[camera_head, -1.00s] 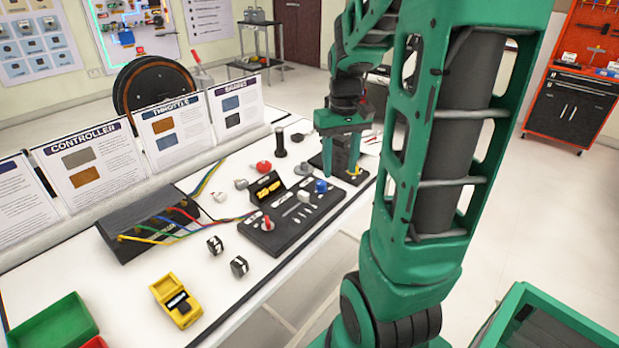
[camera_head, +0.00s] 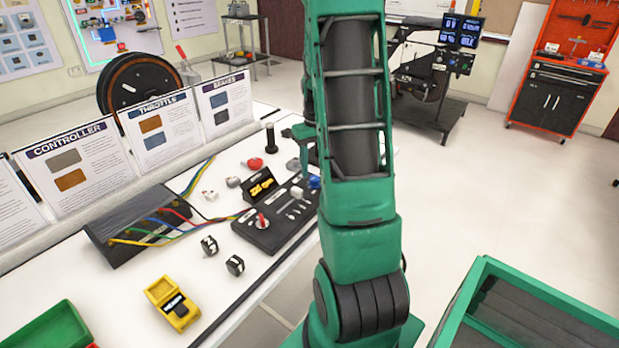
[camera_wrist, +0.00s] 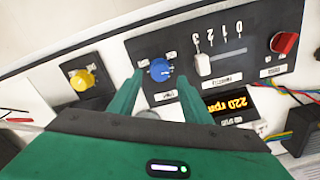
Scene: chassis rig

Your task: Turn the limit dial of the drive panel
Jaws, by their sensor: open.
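The drive panel (camera_head: 285,228) is a black board on the white bench; it also shows in the wrist view (camera_wrist: 262,22). A blue dial (camera_wrist: 160,70) sits at its left end in the wrist view; its label is too small to read. The dial also shows in the head view (camera_head: 314,182), beside my arm. My gripper (camera_wrist: 160,80) is open, with one fingertip on each side of the blue dial in the picture. Whether the fingers touch it I cannot tell. In the head view my arm hides most of the gripper.
A white slider (camera_wrist: 203,64) and a red knob (camera_wrist: 284,42) share the panel. A yellow knob (camera_wrist: 82,80) sits on a separate plate at left. A lit display (camera_wrist: 227,102) reads 220 rpm. Wires and a black box (camera_head: 145,225) lie farther left.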

